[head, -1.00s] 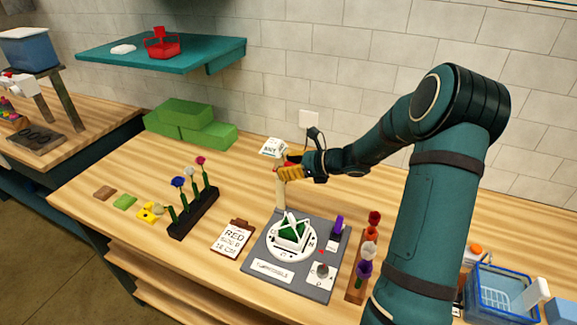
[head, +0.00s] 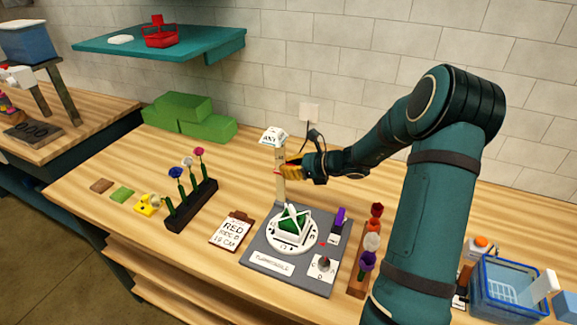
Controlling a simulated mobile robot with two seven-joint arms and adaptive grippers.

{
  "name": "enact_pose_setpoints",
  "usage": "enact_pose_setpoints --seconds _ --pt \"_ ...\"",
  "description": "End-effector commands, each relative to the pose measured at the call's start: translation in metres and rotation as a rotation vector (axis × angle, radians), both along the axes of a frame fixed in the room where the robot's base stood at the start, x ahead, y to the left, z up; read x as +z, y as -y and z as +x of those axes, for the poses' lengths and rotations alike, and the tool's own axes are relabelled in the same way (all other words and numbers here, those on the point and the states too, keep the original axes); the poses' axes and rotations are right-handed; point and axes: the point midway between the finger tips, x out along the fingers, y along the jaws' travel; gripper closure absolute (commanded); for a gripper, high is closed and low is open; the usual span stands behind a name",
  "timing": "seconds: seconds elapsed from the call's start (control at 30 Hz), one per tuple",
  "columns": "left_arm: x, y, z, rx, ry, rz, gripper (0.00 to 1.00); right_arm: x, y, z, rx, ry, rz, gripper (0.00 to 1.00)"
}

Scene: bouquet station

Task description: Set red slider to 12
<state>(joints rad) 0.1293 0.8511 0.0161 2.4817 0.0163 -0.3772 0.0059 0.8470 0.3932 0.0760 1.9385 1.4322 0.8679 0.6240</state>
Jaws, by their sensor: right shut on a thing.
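A pale upright post (head: 281,189) stands at the back of the grey turntable board (head: 259,263), with a small white sign (head: 273,138) at its top. A bit of the red slider (head: 278,172) shows on the post, below the sign. My right gripper (head: 289,172), with yellow-orange fingers, is shut on the red slider from the right and hides much of it. The scale marks are too small to read. A clipboard note (head: 232,232) left of the board shows "RED"; its lower lines are hard to read. My left gripper is out of view.
The board carries a white dial (head: 291,247) with a green block, a purple slider (head: 340,219) and a knob (head: 323,264). Flower racks stand left (head: 193,208) and right (head: 359,279). A blue basket (head: 508,290) is far right. Green blocks (head: 190,117) lie by the wall.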

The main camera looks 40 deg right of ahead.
Motion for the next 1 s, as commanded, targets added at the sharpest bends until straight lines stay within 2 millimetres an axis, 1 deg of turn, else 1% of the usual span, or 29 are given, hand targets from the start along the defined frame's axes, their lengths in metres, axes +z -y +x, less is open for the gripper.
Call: enact_pose_setpoints --seconds 0.03,0.27,0.3,0.4,0.77,0.87,1.0 --pt "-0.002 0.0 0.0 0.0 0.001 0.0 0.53 -0.007 0.001 -0.002 -0.002 -0.01 -0.002 1.0" --pt "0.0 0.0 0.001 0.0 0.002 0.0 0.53 -0.008 0.001 -0.003 -0.002 -0.016 -0.002 1.0" --pt "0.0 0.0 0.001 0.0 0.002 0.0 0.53 -0.009 0.001 -0.003 -0.003 -0.017 -0.002 0.85" --pt "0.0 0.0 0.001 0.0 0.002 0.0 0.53 -0.009 0.001 -0.003 -0.003 -0.017 -0.002 0.52" --pt "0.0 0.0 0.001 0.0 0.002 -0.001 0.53 -0.004 0.002 -0.004 -0.002 -0.01 -0.002 0.52" --pt "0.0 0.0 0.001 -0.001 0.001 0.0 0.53 -0.001 0.006 -0.011 -0.004 -0.009 -0.004 0.52" --pt "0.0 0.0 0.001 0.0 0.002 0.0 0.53 0.009 0.017 -0.031 -0.004 -0.009 -0.004 0.52"
